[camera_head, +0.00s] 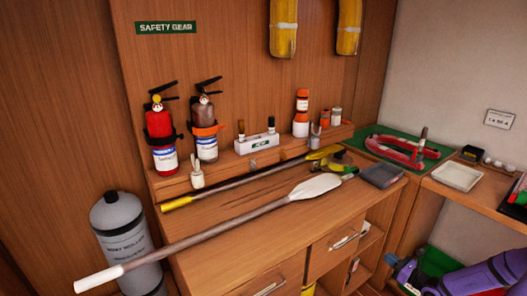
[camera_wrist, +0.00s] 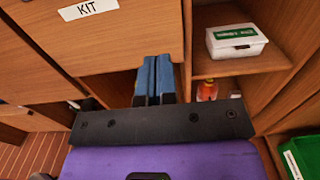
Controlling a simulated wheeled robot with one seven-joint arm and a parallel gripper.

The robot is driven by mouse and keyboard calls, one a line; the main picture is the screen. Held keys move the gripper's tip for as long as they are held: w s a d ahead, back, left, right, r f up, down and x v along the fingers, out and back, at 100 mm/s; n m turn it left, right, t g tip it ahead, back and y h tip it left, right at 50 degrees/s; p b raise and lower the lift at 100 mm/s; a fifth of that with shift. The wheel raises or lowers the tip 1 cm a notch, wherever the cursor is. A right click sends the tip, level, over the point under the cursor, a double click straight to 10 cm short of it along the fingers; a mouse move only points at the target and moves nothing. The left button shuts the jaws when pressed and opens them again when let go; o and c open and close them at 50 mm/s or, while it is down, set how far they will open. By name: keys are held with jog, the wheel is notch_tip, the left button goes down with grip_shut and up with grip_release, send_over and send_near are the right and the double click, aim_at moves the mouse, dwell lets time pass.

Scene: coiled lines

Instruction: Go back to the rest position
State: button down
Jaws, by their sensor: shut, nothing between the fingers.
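My gripper (camera_wrist: 154,64) shows in the wrist view as two blue fingers side by side, shut with nothing between them. The fingers point toward the dark gap under a wooden drawer (camera_wrist: 128,38) marked KIT. In the head view my purple arm comes in at the lower right, and its blue end (camera_head: 390,259) is low, beside the open shelves under the counter. The finger shape is too small to make out there.
The wooden counter (camera_head: 225,254) carries two paddles, one with its white end (camera_head: 98,279) overhanging at left. A grey cylinder (camera_head: 122,240) stands left. In the wrist view, a white box (camera_wrist: 236,40) and an orange bottle (camera_wrist: 207,90) sit on shelves; a green bin (camera_wrist: 300,155) is at right.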

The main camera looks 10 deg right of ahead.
jog(key=a+r+n+g, duration=0.5)
jog(key=a+r+n, duration=0.2)
jog(key=r, duration=0.7)
jog(key=a+r+n+g+y, duration=0.1)
jog(key=a+r+n+g, duration=0.5)
jog(key=r, duration=0.7)
jog(key=a+r+n+g, duration=0.4)
jog(key=a+r+n, duration=0.4)
jog(key=r, duration=0.6)
jog(key=s+a+r+n+h, duration=0.55)
jog(key=s+a+r, duration=0.35)
jog(key=s+r, duration=0.35)
jog(key=s+a+r+n+t+h, duration=0.1)
jog(key=s+r+n, duration=0.1)
jog(key=s, duration=0.5)
jog(key=s+a+r+n+t+h, duration=0.1)
jog(key=s+r+n+t, duration=0.1)
jog(key=s+r, duration=0.3)
jog(key=shift+s+n+t, duration=0.3)
jog(key=shift+s+n, duration=0.15)
jog(key=shift+s, duration=1.25)
jog(key=shift+h, duration=0.25)
